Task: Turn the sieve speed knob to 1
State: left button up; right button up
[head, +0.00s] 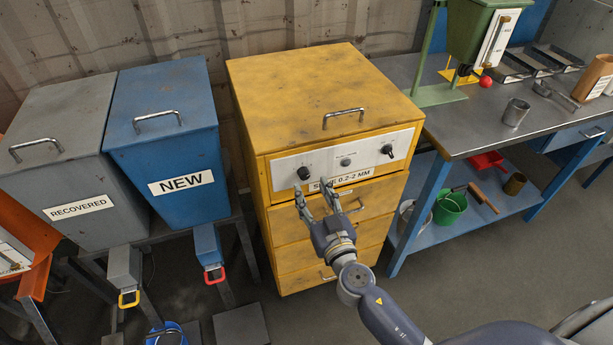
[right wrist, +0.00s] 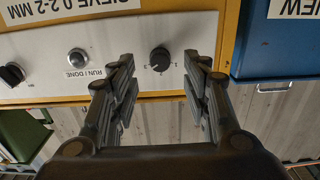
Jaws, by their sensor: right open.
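The yellow sieve cabinet (head: 300,95) has a white control panel (head: 330,162) across its front. A black knob (head: 304,173) is at the panel's left and another black knob (head: 387,150) at its right, with a button (head: 345,162) between them. My right gripper (head: 315,191) is open, just in front of and below the left knob. In the right wrist view, which is upside down, that knob (right wrist: 160,59) lies between the spread fingers (right wrist: 157,75), apparently untouched. My left gripper is not in view.
Blue NEW bin (head: 165,130) and grey RECOVERED bin (head: 62,155) stand left of the cabinet. A metal workbench (head: 465,125) with a cup (head: 515,112) stands at right. Drawer handles (head: 350,207) protrude below the panel, near my right gripper.

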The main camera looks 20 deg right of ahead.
aim_at(305, 178)
jog(key=shift+w+a+p, duration=0.1)
jog(key=shift+w+p, duration=0.3)
jog(key=shift+w, duration=1.8)
grip_shut()
